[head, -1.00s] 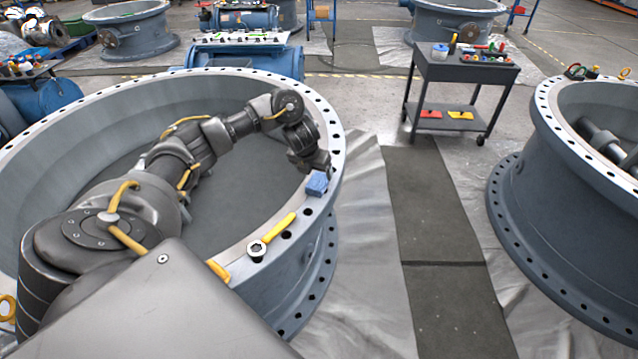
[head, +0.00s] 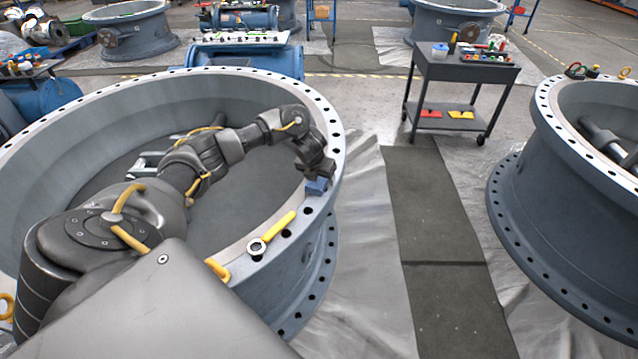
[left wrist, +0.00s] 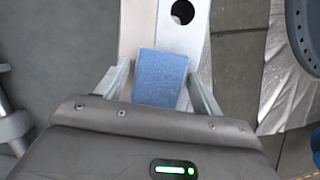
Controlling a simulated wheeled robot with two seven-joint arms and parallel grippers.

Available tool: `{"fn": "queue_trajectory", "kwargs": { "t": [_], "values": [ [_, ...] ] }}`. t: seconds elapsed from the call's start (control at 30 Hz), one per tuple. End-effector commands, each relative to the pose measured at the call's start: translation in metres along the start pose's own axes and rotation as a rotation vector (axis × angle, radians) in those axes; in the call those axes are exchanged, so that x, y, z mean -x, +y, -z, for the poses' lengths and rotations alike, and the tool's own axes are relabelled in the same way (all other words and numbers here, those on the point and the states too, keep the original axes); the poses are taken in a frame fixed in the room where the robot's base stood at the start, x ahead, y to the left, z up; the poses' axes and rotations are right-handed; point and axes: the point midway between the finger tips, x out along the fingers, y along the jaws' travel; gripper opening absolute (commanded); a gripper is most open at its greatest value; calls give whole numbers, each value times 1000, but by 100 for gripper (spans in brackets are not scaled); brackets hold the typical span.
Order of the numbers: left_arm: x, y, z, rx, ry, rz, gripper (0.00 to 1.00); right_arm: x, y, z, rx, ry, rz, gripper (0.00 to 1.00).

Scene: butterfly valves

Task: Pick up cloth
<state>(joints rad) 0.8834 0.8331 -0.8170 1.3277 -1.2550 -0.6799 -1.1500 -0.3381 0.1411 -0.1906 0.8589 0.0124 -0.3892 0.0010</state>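The blue folded cloth (head: 316,187) lies on the flange rim of the large grey valve ring (head: 336,134) in front of me. My left gripper (head: 318,176) is right above the cloth and hides part of it in the head view. In the left wrist view, the cloth (left wrist: 160,75) lies between the two spread fingers of my left gripper (left wrist: 160,82), with narrow gaps at its sides. The gripper is open, and the cloth rests on the rim. My right gripper is in neither view.
A second large valve ring (head: 580,210) stands at the right. A dark cart (head: 464,75) with tools stands behind. Floor between the rings is clear.

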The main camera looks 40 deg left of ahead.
Motion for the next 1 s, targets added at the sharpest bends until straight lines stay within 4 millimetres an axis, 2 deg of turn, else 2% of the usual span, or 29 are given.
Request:
{"fn": "queue_trajectory", "kwargs": {
  "t": [0.03,0.2,0.27,0.53,0.67,0.77,0.87,1.0],
  "values": [
    [0,0,0,0,0,0,60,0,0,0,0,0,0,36],
    [0,0,0,0,0,0,38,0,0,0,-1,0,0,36],
    [0,0,0,0,0,0,32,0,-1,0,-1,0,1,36],
    [2,0,-1,0,-1,0,32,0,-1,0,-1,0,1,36],
    [10,0,-5,-1,-2,1,32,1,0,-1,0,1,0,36],
    [23,0,-10,-1,-4,2,32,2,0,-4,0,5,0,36],
    [41,4,-11,-2,-3,0,32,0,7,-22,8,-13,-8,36],
    [84,16,-2,-5,-5,-3,32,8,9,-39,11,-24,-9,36]
  ]
}}
